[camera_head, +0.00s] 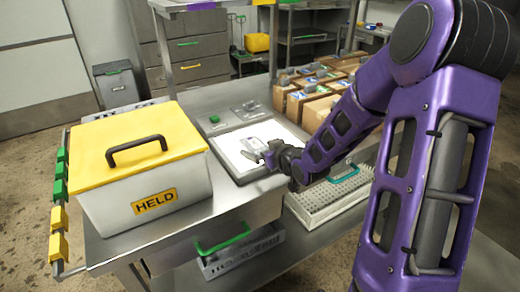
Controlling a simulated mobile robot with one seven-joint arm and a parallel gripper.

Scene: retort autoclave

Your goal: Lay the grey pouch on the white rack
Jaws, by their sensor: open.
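A flat pale grey pouch (254,143) appears to lie on the white panel (231,149) in the middle of the steel bench. My gripper (262,156) is open, low over the panel at the pouch's near side. I cannot tell whether its fingers touch the pouch, and the gripper partly hides it. The white rack (318,209) is a perforated tray with a green handle. It sits lower, right of the bench and below my forearm, which hides part of it.
A white bin with a yellow lid (137,139), marked HELD, stands on the bench at left. Small grey items (250,107) lie behind the panel. Cardboard boxes (311,101) with pouches stand at back right. A grey tray (241,253) is under the bench.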

